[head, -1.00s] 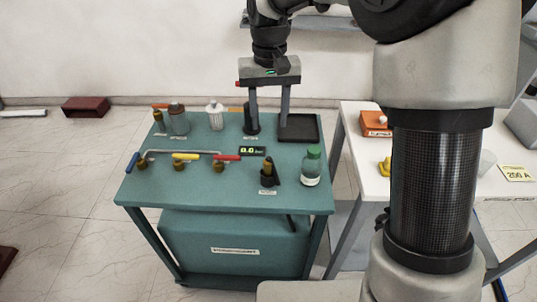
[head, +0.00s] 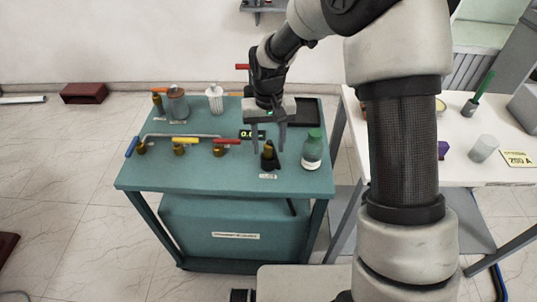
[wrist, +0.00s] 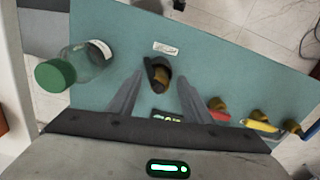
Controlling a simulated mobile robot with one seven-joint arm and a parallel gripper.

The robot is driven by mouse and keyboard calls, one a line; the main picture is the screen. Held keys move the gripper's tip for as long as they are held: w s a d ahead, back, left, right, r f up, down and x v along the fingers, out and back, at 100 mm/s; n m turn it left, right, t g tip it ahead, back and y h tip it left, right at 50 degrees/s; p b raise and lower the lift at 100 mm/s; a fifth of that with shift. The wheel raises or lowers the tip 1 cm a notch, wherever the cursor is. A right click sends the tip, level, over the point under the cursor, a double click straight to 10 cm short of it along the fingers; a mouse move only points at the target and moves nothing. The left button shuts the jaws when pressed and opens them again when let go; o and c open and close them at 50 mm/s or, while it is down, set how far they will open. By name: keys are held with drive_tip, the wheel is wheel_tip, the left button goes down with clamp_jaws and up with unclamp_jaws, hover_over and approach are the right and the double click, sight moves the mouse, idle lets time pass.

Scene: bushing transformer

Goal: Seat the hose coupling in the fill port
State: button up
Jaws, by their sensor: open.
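A brass fitting (head: 269,152) in a black cradle stands near the front right of the teal bench; it looks like the hose coupling. My gripper (head: 268,146) is open, pointing down, its fingers on either side of the fitting in the head view. In the wrist view the fitting (wrist: 158,74) shows between the fingertips (wrist: 161,75), and I cannot tell that either finger touches it. I cannot tell for sure which part is the fill port; the back of the bench behind my gripper is partly hidden.
A green-capped bottle (head: 312,150) stands close right of the fitting. A black tray (head: 304,111) lies at the back right. The bench's front middle is clear.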

drive_tip(key=shift+f, duration=0.45)
drive_tip(key=shift+c, duration=0.4)
clamp_jaws()
drive_tip(key=shift+r, duration=0.15)
